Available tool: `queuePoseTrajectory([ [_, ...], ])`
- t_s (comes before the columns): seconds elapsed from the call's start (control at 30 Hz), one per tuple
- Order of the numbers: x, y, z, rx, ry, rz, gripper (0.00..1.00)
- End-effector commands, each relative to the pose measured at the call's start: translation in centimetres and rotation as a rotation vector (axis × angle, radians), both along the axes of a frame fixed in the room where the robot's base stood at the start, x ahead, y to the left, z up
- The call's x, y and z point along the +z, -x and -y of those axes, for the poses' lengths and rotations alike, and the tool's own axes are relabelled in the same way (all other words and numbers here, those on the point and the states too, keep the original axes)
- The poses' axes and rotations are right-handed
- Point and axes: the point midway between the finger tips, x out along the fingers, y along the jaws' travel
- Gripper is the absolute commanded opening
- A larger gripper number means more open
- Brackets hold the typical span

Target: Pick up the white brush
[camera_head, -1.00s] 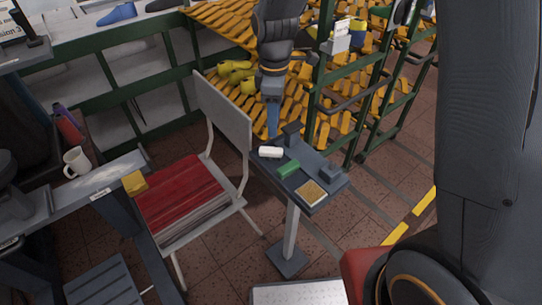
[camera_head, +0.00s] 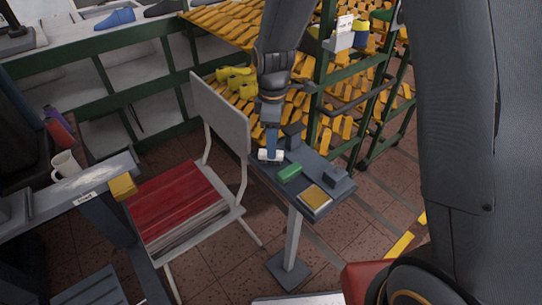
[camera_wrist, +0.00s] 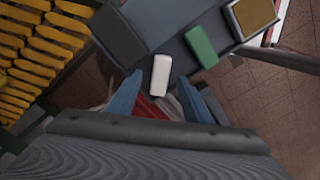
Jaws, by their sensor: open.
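The white brush (camera_head: 272,155) lies on the small grey stand (camera_head: 330,180), near its far left edge. In the wrist view the white brush (camera_wrist: 160,75) is a small white block pointing toward me. My gripper (camera_head: 271,147) is just above the brush in the head view and covers part of it. In the wrist view my gripper (camera_wrist: 155,95) has its two blue fingers spread apart, one on each side of the brush's near end. The fingers are open, and the brush still rests on the stand; I cannot tell whether a finger touches it.
A green block (camera_head: 289,173) lies beside the brush, and a yellow-topped square pad (camera_head: 314,196) is farther along. Dark blocks stand on the stand's right side (camera_head: 335,176). A chair (camera_head: 222,115) with a red stack is close on the left; a green rack (camera_head: 325,85) stands behind.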

Motion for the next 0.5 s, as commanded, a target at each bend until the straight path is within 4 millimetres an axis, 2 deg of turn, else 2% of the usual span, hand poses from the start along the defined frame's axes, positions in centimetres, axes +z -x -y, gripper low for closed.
queuePoseTrajectory([
  [0.3, -3.7, 0.1, -0.5, 0.000, 0.001, -0.004, 0.45],
  [0.5, -4.6, 0.1, -0.5, 0.000, 0.001, -0.001, 0.45],
])
